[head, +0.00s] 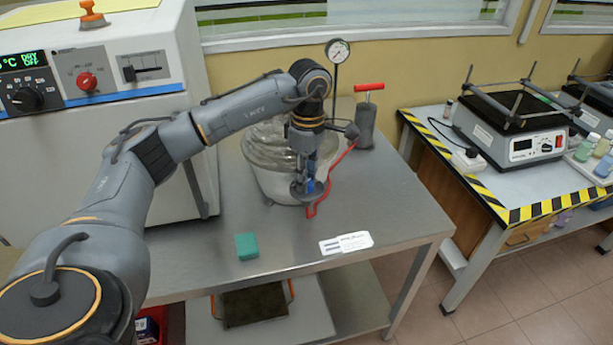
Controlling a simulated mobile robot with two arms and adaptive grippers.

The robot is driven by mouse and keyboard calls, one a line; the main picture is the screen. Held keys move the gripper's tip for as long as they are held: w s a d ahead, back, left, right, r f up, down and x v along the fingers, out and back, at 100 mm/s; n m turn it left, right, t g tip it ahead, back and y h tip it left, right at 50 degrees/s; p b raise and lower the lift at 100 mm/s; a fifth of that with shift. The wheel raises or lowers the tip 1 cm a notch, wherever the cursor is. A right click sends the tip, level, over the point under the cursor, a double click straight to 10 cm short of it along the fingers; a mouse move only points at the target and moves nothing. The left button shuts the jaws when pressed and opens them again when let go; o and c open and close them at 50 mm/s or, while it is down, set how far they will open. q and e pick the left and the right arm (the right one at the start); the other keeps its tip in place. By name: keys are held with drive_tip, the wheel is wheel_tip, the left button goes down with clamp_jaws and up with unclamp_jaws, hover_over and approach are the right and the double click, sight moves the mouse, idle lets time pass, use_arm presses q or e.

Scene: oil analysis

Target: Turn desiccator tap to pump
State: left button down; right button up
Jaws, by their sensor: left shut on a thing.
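The glass desiccator (262,150) stands on the steel table, partly hidden behind my left arm. My left gripper (309,187) points down at the desiccator's front right side. It is shut on the tap, of which only a small blue part (311,186) shows between the fingers. The tap's direction cannot be made out. A red hose (336,163) runs from beside the gripper towards the hand pump (365,122), a grey cylinder with a red T-handle. A round pressure gauge (338,51) stands on a stem behind the desiccator. My right gripper is not in view.
A teal block (246,246) and a white label card (346,243) lie on the steel table (395,205), whose front right is clear. A large oven (90,140) stands at the left. A second table with hazard tape (535,209) holds a shaker (505,135).

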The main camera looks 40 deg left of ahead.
use_arm(q)
drive_tip(key=c, duration=1.3)
unclamp_jaws()
drive_tip(key=shift+r, duration=0.1)
drive_tip(key=r, duration=1.2)
drive_tip(key=shift+w, duration=0.3)
drive_tip(key=shift+f, duration=0.1)
